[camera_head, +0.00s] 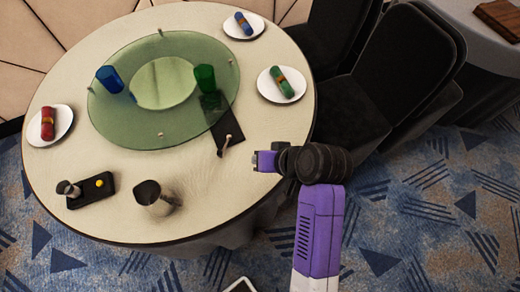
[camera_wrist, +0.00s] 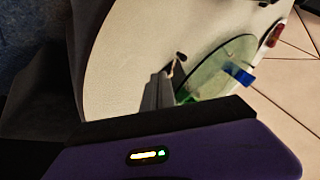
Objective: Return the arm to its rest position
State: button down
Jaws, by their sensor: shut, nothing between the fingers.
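My arm reaches up from the lower right in the head view, with a purple link and a dark joint beyond the table's right edge. My gripper (camera_head: 257,161) points left over the right rim of the round cream table (camera_head: 215,190). It is shut and holds nothing, with a clear gap to the tableware in the picture. In the wrist view my purple wrist housing fills the bottom and hides much of the scene.
A green glass turntable (camera_head: 120,125) bears a blue cup (camera_head: 109,79) and a green cup (camera_head: 205,78). A dark slab (camera_head: 218,128) lies near my gripper. Plates with rolled napkins line the rim. Black chairs (camera_head: 400,85) stand at right; a black tray (camera_head: 76,199) lies front left.

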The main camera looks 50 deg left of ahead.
dwell(0.3)
jog(key=w+a+r+m+t+y, duration=0.1)
jog(key=w+r+m+t+y, duration=0.1)
jog(key=w+r+t+y, duration=0.35)
jog(key=w+d+r+m+t+h, duration=0.1)
jog(key=w+d+r+m+t, duration=0.2)
jog(key=d, duration=0.5)
jog(key=w+d+m+t+h, duration=0.1)
jog(key=d+m+t+h, duration=0.1)
jog(key=d+t, duration=0.5)
jog(key=s+d+r+m+t+h, duration=0.1)
jog(key=s+d+r+h, duration=0.15)
jog(key=s+d, duration=0.5)
jog(key=s+d+r+m+t+h, duration=0.1)
jog(key=s+d+r+h, duration=0.3)
jog(key=d, duration=0.7)
jog(key=s+d+m+t+h, duration=0.1)
jog(key=s+d+m+h, duration=0.1)
jog(key=s+d, duration=0.6)
jog(key=s+d+f+g+h, duration=0.1)
jog(key=s+d+g, duration=0.1)
jog(key=s+d, duration=0.2)
jog(key=shift+s+d+f, duration=0.15)
jog(key=shift+s+f, duration=0.25)
jog(key=shift+s, duration=0.1)
